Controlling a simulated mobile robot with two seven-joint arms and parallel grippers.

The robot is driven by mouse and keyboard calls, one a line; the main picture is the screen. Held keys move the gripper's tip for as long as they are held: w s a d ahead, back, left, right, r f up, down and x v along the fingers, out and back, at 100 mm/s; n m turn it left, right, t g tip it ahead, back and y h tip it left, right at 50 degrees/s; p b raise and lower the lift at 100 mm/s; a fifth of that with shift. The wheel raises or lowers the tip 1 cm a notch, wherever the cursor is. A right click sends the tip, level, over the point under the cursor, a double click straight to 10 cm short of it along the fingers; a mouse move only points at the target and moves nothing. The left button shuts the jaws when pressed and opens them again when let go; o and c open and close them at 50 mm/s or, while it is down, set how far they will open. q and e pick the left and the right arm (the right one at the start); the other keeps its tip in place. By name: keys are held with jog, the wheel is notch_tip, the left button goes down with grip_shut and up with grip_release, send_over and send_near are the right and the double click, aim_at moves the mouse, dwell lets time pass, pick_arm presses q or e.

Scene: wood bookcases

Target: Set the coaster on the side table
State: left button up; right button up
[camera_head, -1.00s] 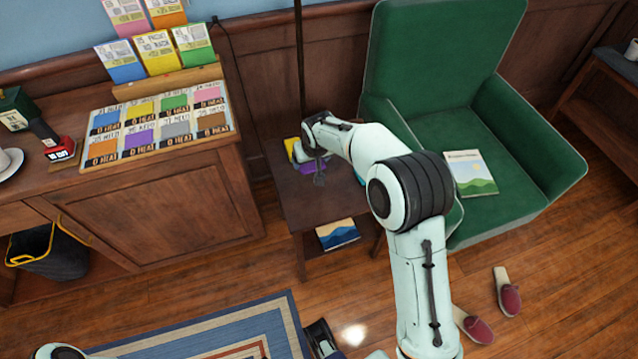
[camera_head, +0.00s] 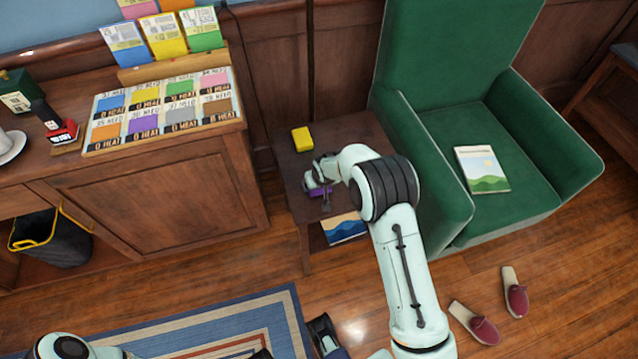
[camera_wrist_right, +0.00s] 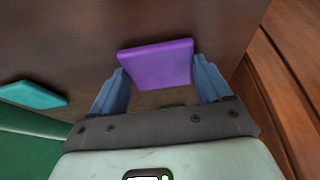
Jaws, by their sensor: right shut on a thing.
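The side table (camera_head: 290,172) is dark brown wood and stands between the cabinet and the green armchair. A flat purple coaster (camera_head: 318,192) is at the gripper over the table top's front part. In the right wrist view, the purple coaster (camera_wrist_right: 156,64) sits between the two blue-grey fingers. My right gripper (camera_wrist_right: 160,72) is shut on it. It also shows in the head view (camera_head: 319,186), partly covering the coaster. I cannot tell whether the coaster touches the table. My left gripper is not clearly visible; only part of my left arm shows at the bottom left.
A yellow block (camera_head: 302,139) lies on the table's back left. A teal flat piece (camera_wrist_right: 33,94) lies on the table in the wrist view, hidden by my arm in the head view. A blue book (camera_head: 345,228) lies on the lower shelf. The green armchair (camera_head: 450,150) stands close right.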

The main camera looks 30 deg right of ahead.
jog(key=o, duration=1)
jog(key=shift+o, duration=0.2)
